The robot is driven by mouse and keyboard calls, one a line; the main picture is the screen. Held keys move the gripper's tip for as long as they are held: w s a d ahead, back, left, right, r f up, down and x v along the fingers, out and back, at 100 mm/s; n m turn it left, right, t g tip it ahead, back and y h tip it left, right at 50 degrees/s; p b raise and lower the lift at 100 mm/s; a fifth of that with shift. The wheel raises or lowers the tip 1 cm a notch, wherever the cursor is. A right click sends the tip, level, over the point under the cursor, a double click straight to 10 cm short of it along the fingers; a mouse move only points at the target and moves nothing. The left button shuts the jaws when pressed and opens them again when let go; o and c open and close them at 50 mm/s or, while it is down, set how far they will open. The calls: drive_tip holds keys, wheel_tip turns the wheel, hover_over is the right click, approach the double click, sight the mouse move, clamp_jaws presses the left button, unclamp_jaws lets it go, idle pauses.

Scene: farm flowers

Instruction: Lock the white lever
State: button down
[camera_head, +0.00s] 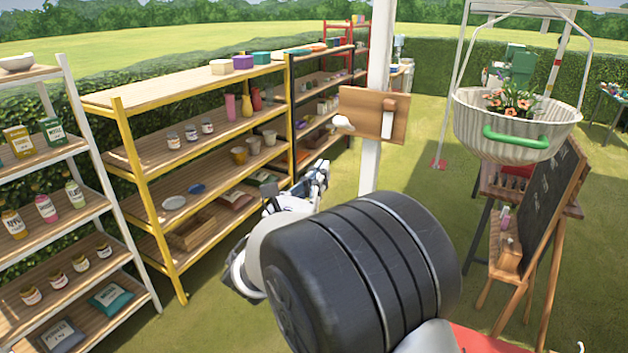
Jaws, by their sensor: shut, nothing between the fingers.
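The white lever (343,123) sticks out at the left side of a wooden board (365,112). The board is fixed to a white post (379,60). My large dark arm joint fills the lower middle and hides part of my wrist and the post's lower end.
A yellow-framed shelf (120,130) with pots and vases stands left of my arm. A white-framed shelf (97,160) is at far left. A hanging basket (470,125) with flowers and a blackboard easel (548,200) stand at right. Grass is open behind the post.

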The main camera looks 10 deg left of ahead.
sight(345, 125)
drive_tip(key=w+d+r+p, duration=0.1)
drive_tip(key=w+d+r, duration=0.1)
drive_tip(key=w+r, duration=0.2)
drive_tip(key=shift+a+x, duration=0.25)
drive_tip(key=shift+x, duration=1)
drive_tip(key=shift+w, duration=0.1)
drive_tip(key=shift+r+p, duration=0.15)
drive_tip(key=shift+p, duration=0.35)
